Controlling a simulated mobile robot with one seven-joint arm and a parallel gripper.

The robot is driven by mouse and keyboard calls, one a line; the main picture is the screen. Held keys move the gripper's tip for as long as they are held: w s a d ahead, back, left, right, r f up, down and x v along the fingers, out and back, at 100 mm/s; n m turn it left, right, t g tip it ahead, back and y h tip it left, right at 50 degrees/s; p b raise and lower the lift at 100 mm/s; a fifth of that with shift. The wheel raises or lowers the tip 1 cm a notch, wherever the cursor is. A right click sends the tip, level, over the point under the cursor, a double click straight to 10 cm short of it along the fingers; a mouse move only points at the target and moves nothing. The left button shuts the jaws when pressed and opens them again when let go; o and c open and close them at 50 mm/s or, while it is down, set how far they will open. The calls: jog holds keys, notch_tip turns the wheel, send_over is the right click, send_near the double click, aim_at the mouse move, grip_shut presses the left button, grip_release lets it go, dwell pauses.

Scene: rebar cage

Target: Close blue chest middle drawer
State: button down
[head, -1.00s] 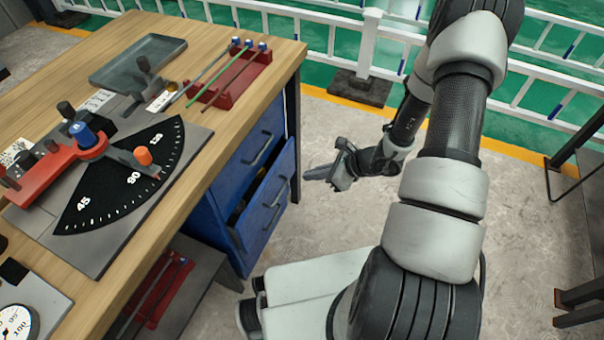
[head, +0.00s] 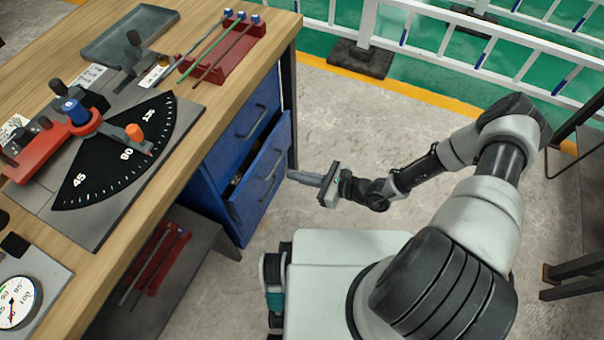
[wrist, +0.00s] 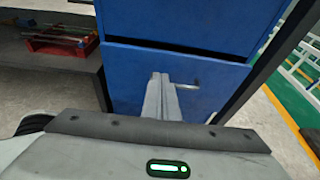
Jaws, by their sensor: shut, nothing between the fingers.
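The blue chest (head: 232,150) stands under the right end of the wooden workbench. Its middle drawer (head: 262,182) is pulled out, with a gap showing its inside along the top edge. The drawer's front and bar handle (wrist: 186,86) fill the middle of the wrist view. My gripper (head: 291,175) is shut and empty, just right of the drawer front and pointing at it. In the wrist view its fingertips (wrist: 160,76) overlap the drawer front beside the handle. I cannot tell whether they touch it.
The top drawer (head: 255,118) above looks shut. A bench leg (head: 291,110) stands at the chest's far side. A low shelf (head: 190,260) with red racks is left of the chest. The floor (head: 350,120) right of the chest is clear up to the white railing.

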jog(key=b, duration=0.2)
send_near(254, 162)
jog(key=a+f, duration=0.1)
jog(key=w+a+f, duration=0.1)
jog(key=a+f, duration=0.1)
jog(key=shift+w+a, duration=0.25)
jog(key=shift+w, duration=0.1)
jog(key=shift+w+a, duration=0.15)
jog(key=shift+a, duration=0.25)
jog(key=shift+w+a+r, duration=0.1)
jog(key=shift+w+a, duration=0.05)
jog(key=shift+a, duration=0.25)
jog(key=a, duration=0.1)
jog(key=w+a+p, duration=0.1)
jog(key=a, duration=0.1)
jog(key=shift+w+a, duration=0.2)
jog(key=shift+w, duration=0.1)
jog(key=shift+a, duration=0.15)
